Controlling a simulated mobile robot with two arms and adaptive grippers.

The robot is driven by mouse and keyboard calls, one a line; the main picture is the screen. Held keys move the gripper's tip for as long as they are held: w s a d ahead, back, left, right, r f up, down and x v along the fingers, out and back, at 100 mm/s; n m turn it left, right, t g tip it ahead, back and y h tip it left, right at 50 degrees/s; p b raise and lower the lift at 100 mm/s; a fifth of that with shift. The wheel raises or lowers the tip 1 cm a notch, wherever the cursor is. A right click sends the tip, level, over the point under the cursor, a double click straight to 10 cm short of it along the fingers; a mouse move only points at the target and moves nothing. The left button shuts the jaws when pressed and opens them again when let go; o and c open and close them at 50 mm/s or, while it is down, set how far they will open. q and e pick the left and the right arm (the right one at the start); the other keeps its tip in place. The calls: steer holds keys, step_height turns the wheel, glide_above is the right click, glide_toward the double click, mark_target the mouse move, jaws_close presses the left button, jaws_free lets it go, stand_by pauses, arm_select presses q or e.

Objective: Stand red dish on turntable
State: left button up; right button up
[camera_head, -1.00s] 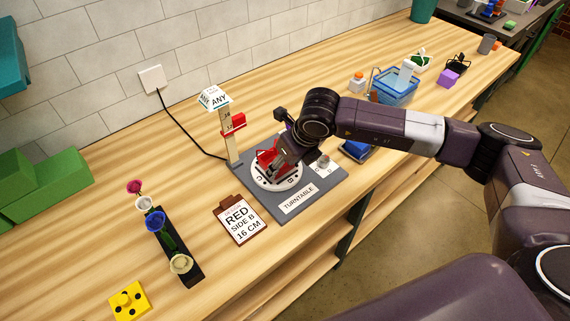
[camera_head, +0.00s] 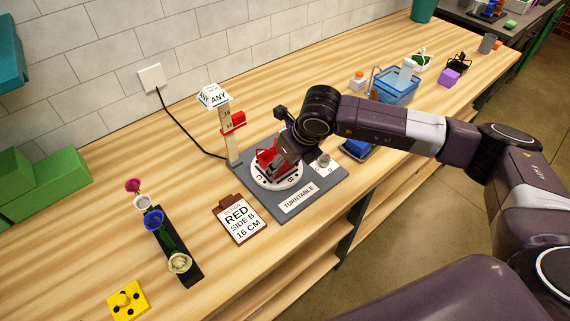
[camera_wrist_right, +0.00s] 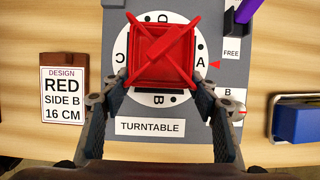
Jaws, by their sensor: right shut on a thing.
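In the head view the red dish (camera_head: 266,157) is partly hidden by my right gripper (camera_head: 277,163). My right gripper, also in the right wrist view (camera_wrist_right: 161,88), is shut on the dish, one finger at each side. The turntable's grey base (camera_head: 327,183) lies on the bench. My left gripper is not in view.
A card reading RED, SIDE B, 16 CM (camera_head: 239,219) stands left of the base. A post with a red slider (camera_head: 233,122) rises behind it. A black flower rack (camera_head: 191,272) is at left, a blue basket (camera_head: 397,90) at back right.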

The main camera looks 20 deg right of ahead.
steer(key=shift+r, duration=0.1)
stand_by(0.3)
steer(key=o, duration=1.5)
steer(key=o, duration=0.4)
steer(key=shift+r+p, duration=1.3)
steer(key=shift+r, duration=2.15)
